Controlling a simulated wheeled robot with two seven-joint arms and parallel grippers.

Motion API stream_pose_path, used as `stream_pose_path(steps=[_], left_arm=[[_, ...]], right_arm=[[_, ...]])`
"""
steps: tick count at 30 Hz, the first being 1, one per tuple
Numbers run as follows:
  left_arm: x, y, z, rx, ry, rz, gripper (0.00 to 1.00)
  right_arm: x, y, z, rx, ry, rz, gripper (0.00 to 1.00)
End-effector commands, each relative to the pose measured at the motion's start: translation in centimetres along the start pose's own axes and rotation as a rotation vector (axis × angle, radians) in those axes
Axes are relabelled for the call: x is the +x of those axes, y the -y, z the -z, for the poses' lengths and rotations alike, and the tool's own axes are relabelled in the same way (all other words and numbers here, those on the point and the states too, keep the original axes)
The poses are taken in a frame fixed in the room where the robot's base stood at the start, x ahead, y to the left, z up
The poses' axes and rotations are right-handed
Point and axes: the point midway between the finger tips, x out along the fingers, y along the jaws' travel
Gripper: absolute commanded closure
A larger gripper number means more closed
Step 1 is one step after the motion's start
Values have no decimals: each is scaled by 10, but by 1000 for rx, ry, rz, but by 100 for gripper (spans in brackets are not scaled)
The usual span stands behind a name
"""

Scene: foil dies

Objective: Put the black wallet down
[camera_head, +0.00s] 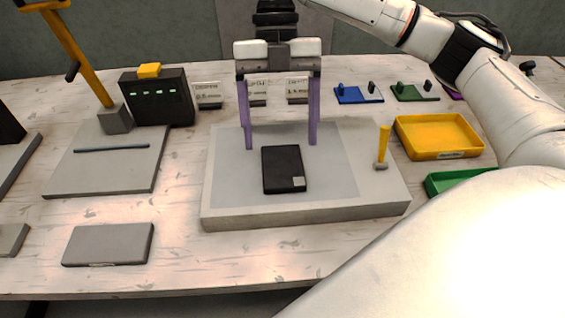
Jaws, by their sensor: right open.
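The black wallet (281,161) lies flat on the grey slab (381,199) in the middle of the table. It has a small light patch at its lower right corner. My right gripper (281,144) is above and behind the wallet, its two purple fingers spread wide, one on each side of the wallet's far end. The fingers look apart from the wallet, and nothing is between them. I cannot tell whether the fingertips touch the slab. My left gripper is not in view.
A small yellow-handled hammer (382,147) stands on the slab's right side. A yellow tray (438,136) and a green tray (452,182) are to the right. A dark box (158,97) and a grey board (105,171) are left. A grey plate (108,244) lies front left. Table front centre is clear.

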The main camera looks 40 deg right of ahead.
Motion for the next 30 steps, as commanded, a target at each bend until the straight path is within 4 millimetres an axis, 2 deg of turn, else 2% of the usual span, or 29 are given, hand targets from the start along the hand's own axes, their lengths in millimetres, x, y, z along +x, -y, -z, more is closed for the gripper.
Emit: stream_pose_path(steps=[4, 12, 14, 21, 27, 30], left_arm=[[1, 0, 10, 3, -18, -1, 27], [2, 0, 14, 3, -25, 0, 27], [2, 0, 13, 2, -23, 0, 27], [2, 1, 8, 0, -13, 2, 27], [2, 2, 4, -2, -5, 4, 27], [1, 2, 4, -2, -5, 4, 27]], right_arm=[[16, 0, 0, 0, 1, 0, 23], [19, 0, 1, 0, 1, -1, 23], [19, 0, 1, 0, 1, -1, 32], [19, 0, 1, -1, 1, -1, 72], [18, 0, 1, -1, 1, -2, 73], [12, -1, 4, -1, 2, -3, 73]])
